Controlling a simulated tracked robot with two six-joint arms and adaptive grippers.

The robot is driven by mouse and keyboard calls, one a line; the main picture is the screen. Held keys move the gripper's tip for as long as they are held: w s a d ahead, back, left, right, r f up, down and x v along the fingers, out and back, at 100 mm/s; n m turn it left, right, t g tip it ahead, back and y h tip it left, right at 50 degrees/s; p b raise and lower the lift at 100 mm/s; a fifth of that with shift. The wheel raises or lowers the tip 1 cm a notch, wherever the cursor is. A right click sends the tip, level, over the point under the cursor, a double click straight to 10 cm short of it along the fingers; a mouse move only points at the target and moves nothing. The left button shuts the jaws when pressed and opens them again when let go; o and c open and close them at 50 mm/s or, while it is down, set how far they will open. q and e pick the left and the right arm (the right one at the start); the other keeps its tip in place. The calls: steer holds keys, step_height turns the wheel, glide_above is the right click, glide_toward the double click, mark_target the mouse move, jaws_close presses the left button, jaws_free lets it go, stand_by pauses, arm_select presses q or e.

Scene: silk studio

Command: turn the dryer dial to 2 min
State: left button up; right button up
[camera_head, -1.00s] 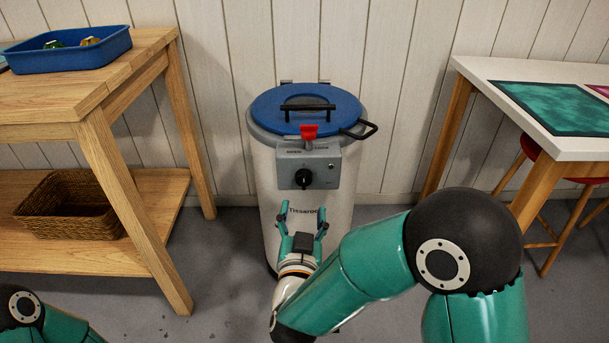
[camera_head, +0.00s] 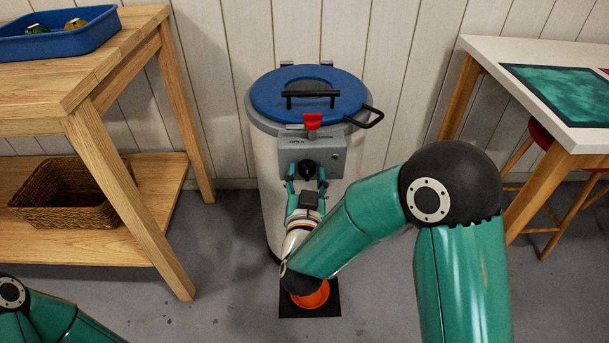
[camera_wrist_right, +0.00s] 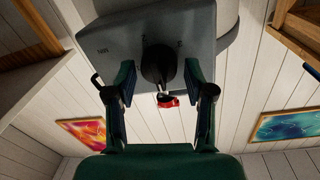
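The dryer (camera_head: 260,190) is a pale drum with a blue lid (camera_head: 270,98) against the wall. Its grey control box (camera_head: 338,158) carries a black dial (camera_head: 306,166), also seen in the wrist view (camera_wrist_right: 158,60). My right gripper (camera_head: 306,180) is at the box front, its fingers open on either side of the dial. In the wrist view the fingers (camera_wrist_right: 160,88) stand apart with a gap to the dial on each side. The dial's setting is too small to read. My left gripper is out of view; only part of that arm shows at the lower left.
A red latch (camera_head: 312,121) stands above the box, and a black loop handle (camera_head: 368,117) juts right. An orange round object (camera_head: 311,296) rests on a black mat (camera_head: 326,310) below my right arm. A wooden shelf (camera_head: 150,225) stands left, a white table (camera_head: 560,130) right.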

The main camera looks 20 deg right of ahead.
steer(key=c, duration=0.8)
steer(key=shift+o, duration=0.2)
